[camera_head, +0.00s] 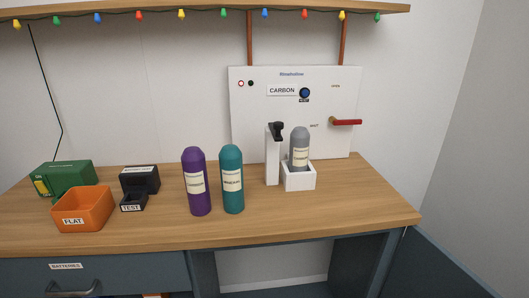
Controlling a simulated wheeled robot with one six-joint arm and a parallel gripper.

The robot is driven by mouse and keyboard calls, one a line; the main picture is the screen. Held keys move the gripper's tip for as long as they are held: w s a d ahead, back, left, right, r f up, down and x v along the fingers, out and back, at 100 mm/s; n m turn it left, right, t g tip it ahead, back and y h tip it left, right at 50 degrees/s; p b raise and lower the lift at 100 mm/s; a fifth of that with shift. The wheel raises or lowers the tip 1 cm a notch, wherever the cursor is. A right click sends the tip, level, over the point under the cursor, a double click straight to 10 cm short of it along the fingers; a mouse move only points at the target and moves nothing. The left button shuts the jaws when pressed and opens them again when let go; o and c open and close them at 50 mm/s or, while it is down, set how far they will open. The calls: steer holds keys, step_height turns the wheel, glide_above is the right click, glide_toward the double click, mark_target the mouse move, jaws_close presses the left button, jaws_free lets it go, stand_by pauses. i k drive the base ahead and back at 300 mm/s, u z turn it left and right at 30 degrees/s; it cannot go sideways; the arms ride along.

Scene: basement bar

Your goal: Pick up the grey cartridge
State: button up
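The grey cartridge (299,147) stands upright in a small white square holder (300,182) on the wooden counter, right of centre. It has a cream label and a rounded top, and its lower end is hidden inside the holder. A white post with a black lever (273,155) stands just left of it. My gripper is not in view.
Purple (197,182) and teal (232,180) cartridges stand left of the holder. A white panel marked CARBON (340,90) with a red handle (346,122) rises behind. An orange bin (82,209), black tester (139,186) and green box (63,179) are left. The counter's right end (370,200) is clear.

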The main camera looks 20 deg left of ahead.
mark_target(300, 137)
steer(key=u, duration=0.7)
steer(key=i, duration=0.65)
steer(key=u, duration=0.75)
